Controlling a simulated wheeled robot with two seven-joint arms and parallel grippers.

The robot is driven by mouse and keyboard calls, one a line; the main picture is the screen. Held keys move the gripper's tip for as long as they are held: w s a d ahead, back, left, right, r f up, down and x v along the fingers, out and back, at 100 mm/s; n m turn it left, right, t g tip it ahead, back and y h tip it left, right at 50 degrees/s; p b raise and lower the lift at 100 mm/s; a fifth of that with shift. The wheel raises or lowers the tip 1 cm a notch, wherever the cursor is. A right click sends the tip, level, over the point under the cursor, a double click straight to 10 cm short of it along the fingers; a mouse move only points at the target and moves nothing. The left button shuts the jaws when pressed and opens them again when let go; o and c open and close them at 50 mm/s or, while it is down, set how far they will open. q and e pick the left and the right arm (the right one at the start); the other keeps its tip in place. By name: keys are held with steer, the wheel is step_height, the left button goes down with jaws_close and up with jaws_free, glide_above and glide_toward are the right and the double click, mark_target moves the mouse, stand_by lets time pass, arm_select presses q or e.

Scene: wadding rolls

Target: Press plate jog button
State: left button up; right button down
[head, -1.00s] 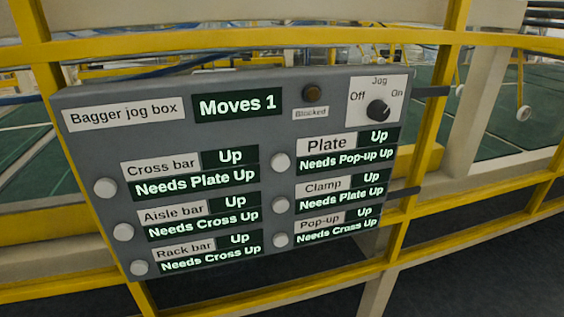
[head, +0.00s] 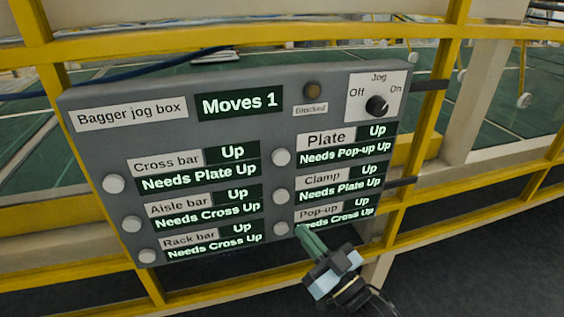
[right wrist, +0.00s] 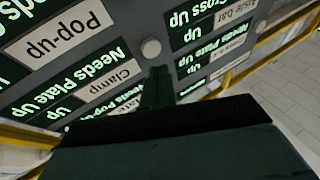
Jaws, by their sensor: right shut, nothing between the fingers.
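The grey Bagger jog box (head: 200,136) fills the middle of the head view. The round pale plate button (head: 281,157) sits left of the Plate label (head: 325,139), whose displays read "Up" and "Needs Pop-up Up". The clamp button (head: 281,196) and pop-up button (head: 281,228) are below it. My right gripper (head: 301,231) is shut and empty, its green fingertips just right of the pop-up button in the picture; contact cannot be told. In the right wrist view the panel is upside down, and a button (right wrist: 151,47) shows beyond the fingertips (right wrist: 158,72). My left gripper is out of view.
The Jog knob (head: 377,105) appears turned toward On. A display reads "Moves 1" (head: 240,103), and the Blocked lamp (head: 312,90) looks dark. Three more buttons line the box's left side. Yellow rails (head: 437,120) surround the box.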

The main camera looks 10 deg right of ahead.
mark_target(281, 157)
steer(key=s+a+r+n+y, duration=0.1)
steer(key=r+y, duration=0.1)
steer(key=r, duration=0.4)
steer(key=s+r+n+t+y, duration=0.1)
steer(key=s+r+y, duration=0.1)
steer(key=r, duration=0.4)
steer(key=shift+s+a+r+y, duration=0.3)
steer(key=shift+a+y, duration=0.1)
steer(key=shift+y, duration=0.1)
steer(key=shift+w+a+b, duration=0.15)
steer(key=shift+w+b, duration=0.9)
steer(key=shift+w, duration=3.4)
steer(key=shift+w, duration=0.15)
steer(key=shift+w+f, duration=0.1)
steer(key=shift+w, duration=0.15)
